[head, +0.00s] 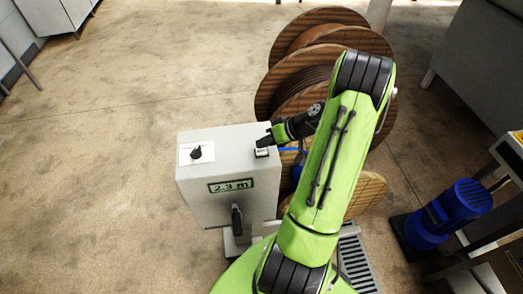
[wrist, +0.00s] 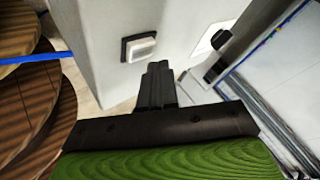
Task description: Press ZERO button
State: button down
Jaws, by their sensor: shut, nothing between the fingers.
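A grey control box (head: 228,172) stands left of my arm, with a display (head: 231,185) reading 2.3 m on its front. A small pale button with a black base (head: 262,153) sits near the box's right top edge. It also shows in the wrist view (wrist: 141,48), where no lettering can be read. My gripper (head: 264,141) is shut and empty, with its tips just behind the button in the head view. In the wrist view the closed fingers (wrist: 157,72) point towards the box, below and right of the button. I see no clear contact with it.
A black knob on a white plate (head: 196,152) is at the box's left top, and a black handle (head: 236,219) is on its front. Large wooden reels (head: 290,86) stand behind and right of the box. A blue motor (head: 447,212) is at right. The floor at left is clear.

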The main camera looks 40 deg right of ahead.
aim_at(265, 151)
jog(key=shift+f+b, duration=0.45)
jog(key=shift+b, duration=0.1)
jog(key=shift+f+b, duration=0.45)
jog(key=shift+b, duration=0.05)
dwell(0.4)
jog(key=shift+r, duration=0.1)
jog(key=shift+r+p, duration=0.6)
jog(key=shift+r, duration=0.2)
notch_tip(265, 151, up, 5)
jog(key=p, duration=0.3)
jog(key=shift+r, duration=0.1)
dwell(0.7)
